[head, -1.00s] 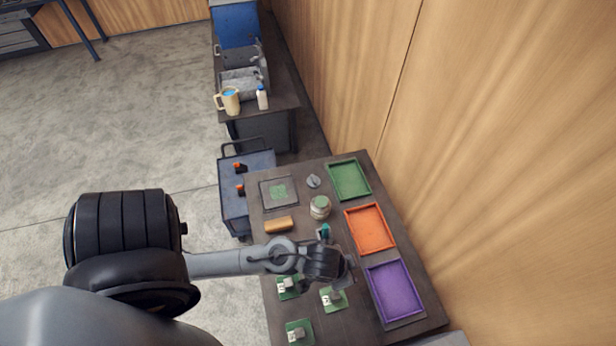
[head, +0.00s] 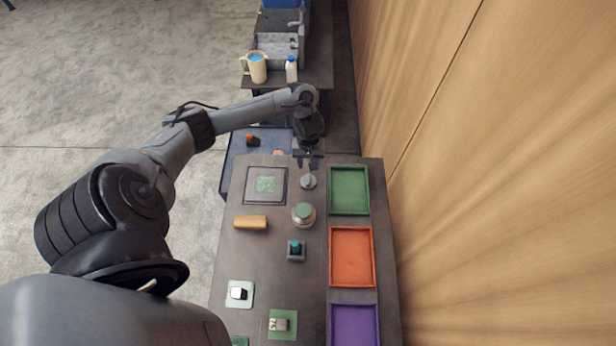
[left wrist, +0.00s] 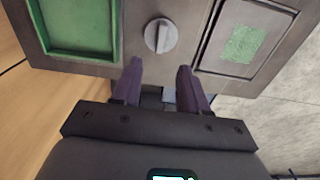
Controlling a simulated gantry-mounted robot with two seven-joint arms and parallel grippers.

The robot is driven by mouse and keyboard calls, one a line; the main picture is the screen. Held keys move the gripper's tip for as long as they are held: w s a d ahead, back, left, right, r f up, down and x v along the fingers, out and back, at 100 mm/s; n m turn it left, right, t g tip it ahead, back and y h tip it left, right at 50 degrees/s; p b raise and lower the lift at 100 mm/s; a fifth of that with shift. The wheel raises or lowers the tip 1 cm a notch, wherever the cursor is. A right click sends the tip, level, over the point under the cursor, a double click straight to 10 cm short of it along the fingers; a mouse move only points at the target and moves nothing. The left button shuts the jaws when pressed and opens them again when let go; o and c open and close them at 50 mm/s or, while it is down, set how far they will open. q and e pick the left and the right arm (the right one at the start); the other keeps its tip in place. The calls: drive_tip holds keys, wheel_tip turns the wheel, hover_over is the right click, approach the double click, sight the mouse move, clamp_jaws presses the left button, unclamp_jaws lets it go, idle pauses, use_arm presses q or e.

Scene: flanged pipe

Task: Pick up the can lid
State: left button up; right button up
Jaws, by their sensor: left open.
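The can lid (head: 308,181) is a small grey disc with a raised bar across its top. It lies flat on the dark table, between the green tray and the square grey plate. In the left wrist view the lid (left wrist: 158,36) is just beyond my fingertips, roughly centred between them. My left gripper (head: 308,162) is open and empty above the table's far edge, close to the lid but apart from it. Its two purple fingers also show in the left wrist view (left wrist: 158,75). The can (head: 303,214), pale with a greenish top, stands nearer than the lid. My right gripper is not in view.
A green tray (head: 349,168), an orange tray (head: 332,258) and a purple tray (head: 332,325) line the right side. The square plate (head: 250,186) is left of the lid. A tan block (head: 251,222) and a teal-topped piece (head: 296,251) lie nearer. A blue cart (head: 233,165) is beyond the table.

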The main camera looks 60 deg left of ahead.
sight(308, 179)
use_arm(q)
drive_tip(key=f, duration=0.2)
drive_tip(key=f+b, duration=0.1)
drive_tip(key=shift+s+f, duration=0.25)
drive_tip(key=shift+f, duration=0.15)
drive_tip(key=shift+w+d+f+b, duration=0.1)
drive_tip(key=shift+f+b, duration=0.25)
drive_tip(key=shift+f, duration=1.3)
drive_tip(key=shift+w+f+b, duration=0.1)
drive_tip(key=shift+f+b, duration=0.25)
drive_tip(key=shift+f, duration=1.25)
clamp_jaws()
